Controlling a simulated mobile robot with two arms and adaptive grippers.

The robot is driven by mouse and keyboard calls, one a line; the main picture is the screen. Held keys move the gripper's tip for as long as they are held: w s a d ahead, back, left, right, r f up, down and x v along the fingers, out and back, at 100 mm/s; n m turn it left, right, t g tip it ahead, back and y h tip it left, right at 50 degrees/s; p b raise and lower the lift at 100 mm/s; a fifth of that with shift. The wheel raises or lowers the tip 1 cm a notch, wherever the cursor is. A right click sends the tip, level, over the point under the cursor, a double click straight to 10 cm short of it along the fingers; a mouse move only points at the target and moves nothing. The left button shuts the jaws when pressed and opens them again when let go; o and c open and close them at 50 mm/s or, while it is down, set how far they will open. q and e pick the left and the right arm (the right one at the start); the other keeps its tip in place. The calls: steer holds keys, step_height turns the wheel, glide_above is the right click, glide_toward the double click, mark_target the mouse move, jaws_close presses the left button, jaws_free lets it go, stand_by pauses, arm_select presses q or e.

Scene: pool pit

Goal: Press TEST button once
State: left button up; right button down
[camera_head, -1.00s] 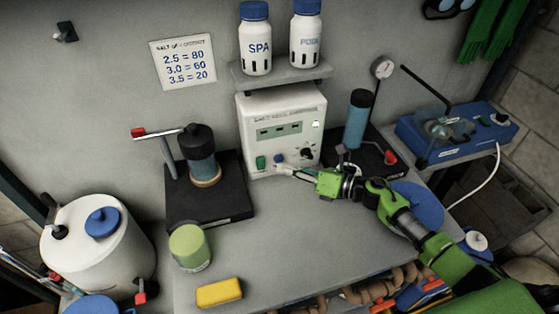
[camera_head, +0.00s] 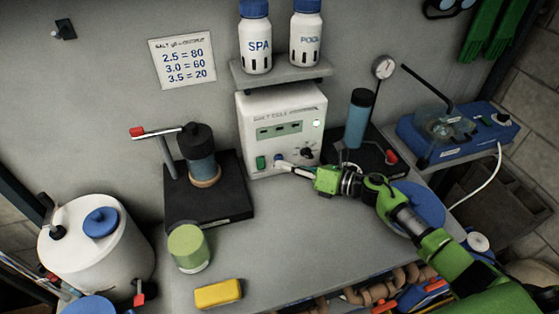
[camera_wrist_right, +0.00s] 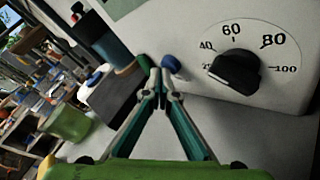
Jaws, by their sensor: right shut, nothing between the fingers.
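The white control box (camera_head: 290,105) stands against the wall on the grey bench, with a small display, a green rocker (camera_head: 261,163), a blue button (camera_head: 278,160) and a black dial (camera_head: 307,153). No TEST label is readable. My right gripper (camera_head: 285,164) is shut and empty, its tips right by the blue button's lower right. In the right wrist view, the closed fingertips (camera_wrist_right: 155,72) sit beside the blue button (camera_wrist_right: 172,66), close against its left side; I cannot tell whether they touch it. The dial (camera_wrist_right: 234,72) is to the right. My left gripper is not in view.
A shelf (camera_head: 280,73) above the box holds SPA and POOL bottles. A black stand (camera_head: 230,195) with a blue cylinder is to the left; another stand (camera_head: 378,150) is to the right.

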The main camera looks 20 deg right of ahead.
steer(key=shift+w, duration=0.25)
steer(key=shift+s, duration=0.15)
stand_by(0.4)
steer(key=shift+s, duration=0.8)
steer(key=shift+s+p, duration=0.3)
steer(key=shift+s, duration=0.05)
steer(key=shift+s+d+p, duration=0.15)
steer(key=shift+s+p, duration=0.3)
steer(key=shift+s, duration=1.65)
